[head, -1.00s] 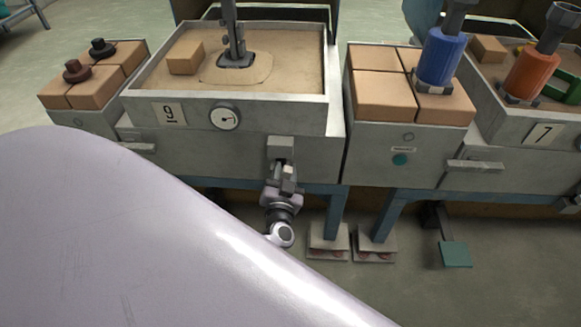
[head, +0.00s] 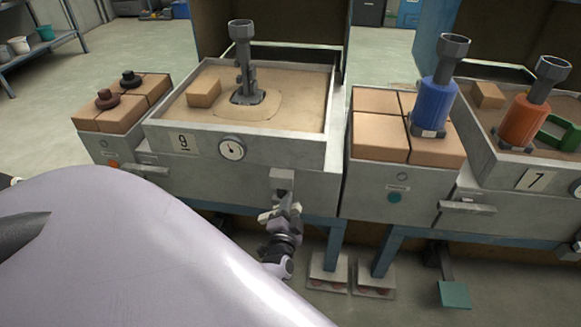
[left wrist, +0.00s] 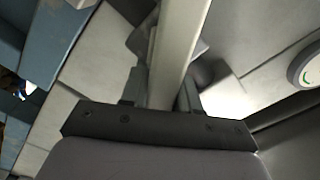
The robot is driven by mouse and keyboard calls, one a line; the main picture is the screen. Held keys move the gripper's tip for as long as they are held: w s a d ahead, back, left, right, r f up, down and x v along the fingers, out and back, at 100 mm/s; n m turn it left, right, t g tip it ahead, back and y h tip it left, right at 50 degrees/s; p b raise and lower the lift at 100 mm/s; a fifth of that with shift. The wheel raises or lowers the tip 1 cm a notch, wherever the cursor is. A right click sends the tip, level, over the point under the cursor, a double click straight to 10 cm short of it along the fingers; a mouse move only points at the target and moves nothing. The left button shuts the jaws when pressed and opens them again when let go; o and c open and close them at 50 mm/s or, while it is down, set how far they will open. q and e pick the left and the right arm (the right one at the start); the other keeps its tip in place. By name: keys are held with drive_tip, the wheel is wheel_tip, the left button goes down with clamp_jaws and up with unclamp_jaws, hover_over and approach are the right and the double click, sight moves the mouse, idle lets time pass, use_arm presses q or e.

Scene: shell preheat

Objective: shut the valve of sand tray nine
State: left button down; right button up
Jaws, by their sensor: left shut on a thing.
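Sand tray nine (head: 318,155) is a grey box of sand with a "9" plate (head: 183,143) and a round dial (head: 231,148) on its front. A grey valve block (head: 282,176) sits low on the front right of it. My left gripper (head: 281,212) is just below this block, shut on a pale bar that looks like the valve's lever. In the left wrist view the bar (left wrist: 178,50) runs between the two fingers, and part of a dial (left wrist: 306,68) shows at right. The lever's exact angle is hard to tell. My right gripper is out of view.
A metal post (head: 241,62) and a brown block (head: 204,93) stand in the sand. A grey bench with brown blocks and a blue cylinder (head: 436,104) stands at right, then tray seven (head: 487,172). A horizontal handle (head: 145,172) juts out at left. Blue legs (head: 337,244) stand below.

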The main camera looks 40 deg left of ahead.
use_arm(q)
drive_tip(key=m, duration=0.3)
drive_tip(key=shift+w+d+f, duration=0.1)
drive_tip(key=shift+d+f, duration=0.1)
drive_tip(key=shift+f, duration=0.2)
drive_tip(key=shift+f+m+b, duration=0.2)
drive_tip(key=shift+f+m, duration=0.1)
drive_tip(key=shift+m, duration=0.7)
drive_tip(key=shift+f+m+b, duration=0.15)
drive_tip(key=shift+f+m, duration=0.15)
drive_tip(key=shift+m, duration=0.7)
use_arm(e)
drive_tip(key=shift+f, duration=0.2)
use_arm(q)
drive_tip(key=c, duration=0.9)
unclamp_jaws()
